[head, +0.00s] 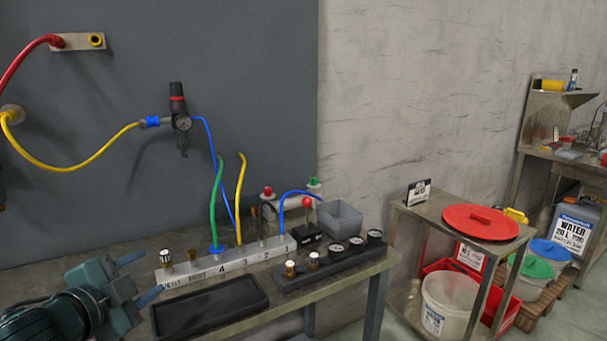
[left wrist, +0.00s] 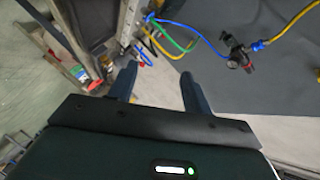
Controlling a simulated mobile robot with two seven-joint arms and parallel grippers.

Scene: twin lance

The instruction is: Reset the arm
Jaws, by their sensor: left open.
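My left gripper (head: 142,278) is at the lower left of the head view, beside the left end of the bench. Its two fingers are apart, with nothing between them. In the left wrist view the open fingers (left wrist: 160,85) point away from the camera, with the bench and hoses beyond them. My right gripper is in neither view.
A work bench (head: 345,285) carries a numbered manifold (head: 235,260) with coloured hoses, a black tray (head: 209,305), a gauge block (head: 325,266) and a grey bin (head: 340,218). A regulator (head: 180,122) hangs before the dark panel. A metal table (head: 432,207) with a red lid (head: 480,223) stands right.

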